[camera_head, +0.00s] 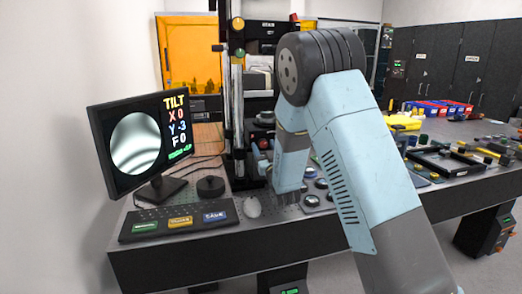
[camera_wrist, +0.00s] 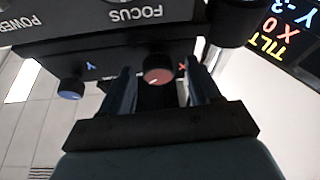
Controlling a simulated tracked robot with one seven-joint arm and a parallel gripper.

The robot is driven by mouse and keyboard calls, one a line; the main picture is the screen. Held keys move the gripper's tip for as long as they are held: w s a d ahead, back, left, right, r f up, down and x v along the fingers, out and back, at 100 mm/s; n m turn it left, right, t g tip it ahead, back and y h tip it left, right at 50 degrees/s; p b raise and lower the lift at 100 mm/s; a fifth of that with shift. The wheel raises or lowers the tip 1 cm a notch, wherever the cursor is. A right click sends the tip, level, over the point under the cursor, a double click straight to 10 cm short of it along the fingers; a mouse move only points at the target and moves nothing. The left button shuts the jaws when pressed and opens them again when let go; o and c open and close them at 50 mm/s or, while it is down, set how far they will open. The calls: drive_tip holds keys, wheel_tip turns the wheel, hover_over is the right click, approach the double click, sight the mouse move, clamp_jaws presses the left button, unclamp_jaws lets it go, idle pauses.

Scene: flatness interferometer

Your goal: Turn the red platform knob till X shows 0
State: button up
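The red platform knob (camera_wrist: 157,70), with a pale pointer line, sits under the dark platform near a red X mark. In the wrist view my gripper (camera_wrist: 159,66) is open, with one finger on each side of the red knob. Gaps show between the knob and the fingers, and I see no contact. The monitor (camera_head: 136,141) in the head view reads TILT X 0, Y -3, F 0, beside curved grey fringes. The same X 0 and Y -3 show on the monitor in the wrist view (camera_wrist: 282,28). My arm hides the knob in the head view.
A blue knob (camera_wrist: 71,88) by a Y mark is left of the red one. A FOCUS panel (camera_wrist: 130,14) lies above. Trays and tools crowd the right.

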drive_tip(key=v, duration=0.7)
drive_tip(key=shift+s+f, duration=0.2)
drive_tip(key=shift+d, duration=0.1)
idle(1.8)
drive_tip(key=s+d+r+m+g+h, duration=0.2)
drive_tip(key=s+d+r+g+h, duration=0.1)
drive_tip(key=d+r, duration=0.25)
drive_tip(key=s+d+r+m+g+h, duration=0.25)
drive_tip(key=d+r+g, duration=0.2)
drive_tip(key=d, duration=0.25)
drive_tip(key=s+d+g, duration=0.2)
drive_tip(key=s, duration=0.9)
drive_tip(key=s+d+r+g+h, duration=0.1)
drive_tip(key=s+d+g, duration=0.2)
drive_tip(key=s, duration=0.7)
drive_tip(key=s+d+g, duration=0.3)
drive_tip(key=s, duration=0.8)
drive_tip(key=shift+s+r+h, duration=0.35)
drive_tip(key=shift+s+r, duration=0.05)
drive_tip(key=shift+m, duration=0.25)
